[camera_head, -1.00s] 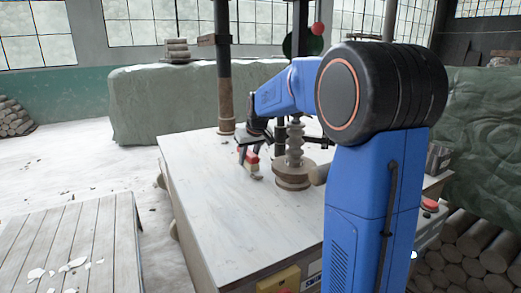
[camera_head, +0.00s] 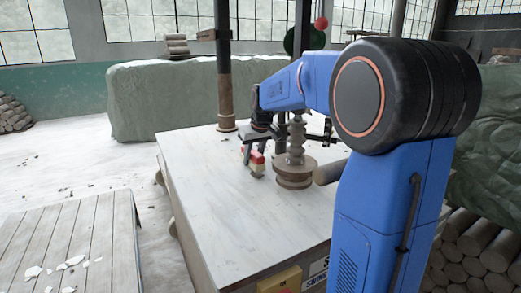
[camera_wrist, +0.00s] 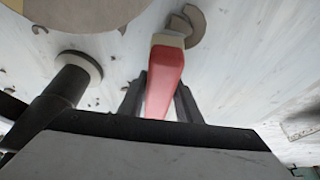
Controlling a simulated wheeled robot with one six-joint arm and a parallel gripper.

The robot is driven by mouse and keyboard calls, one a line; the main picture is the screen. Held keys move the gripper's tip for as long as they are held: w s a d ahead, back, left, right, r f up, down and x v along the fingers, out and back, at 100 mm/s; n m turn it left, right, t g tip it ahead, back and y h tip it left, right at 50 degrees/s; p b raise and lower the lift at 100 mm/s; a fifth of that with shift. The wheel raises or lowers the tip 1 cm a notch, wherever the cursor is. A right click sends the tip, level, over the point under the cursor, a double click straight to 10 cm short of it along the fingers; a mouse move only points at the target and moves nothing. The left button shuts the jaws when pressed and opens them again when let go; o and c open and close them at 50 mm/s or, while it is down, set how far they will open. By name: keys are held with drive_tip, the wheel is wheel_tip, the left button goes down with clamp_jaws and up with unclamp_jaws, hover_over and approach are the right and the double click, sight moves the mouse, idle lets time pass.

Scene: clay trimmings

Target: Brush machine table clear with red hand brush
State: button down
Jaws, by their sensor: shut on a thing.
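The red hand brush (camera_wrist: 166,78) is between the fingers of my gripper (camera_wrist: 160,98), which is shut on its handle in the wrist view. A pale block shows at the brush's far end, beside a curved grey-brown trimming (camera_wrist: 195,27) on the table. In the head view the brush (camera_head: 255,160) is low over the machine table (camera_head: 215,200), left of the screw-shaped spindle; whether it touches the top is unclear. My gripper (camera_head: 255,142) is partly hidden there. Several small trimmings (camera_wrist: 40,29) lie on the table in the wrist view.
The ribbed spindle on its round base (camera_head: 294,174) stands right of the brush, with a clay cylinder (camera_head: 329,172) beside it. A dark post (camera_head: 225,75) rises at the table's back edge. The table's front left looks clear. A slatted platform (camera_head: 75,235) stands left.

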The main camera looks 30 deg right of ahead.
drive_tip(key=shift+w+a+r, duration=0.1)
drive_tip(key=shift+w+r, duration=0.05)
drive_tip(key=shift+r, duration=2.65)
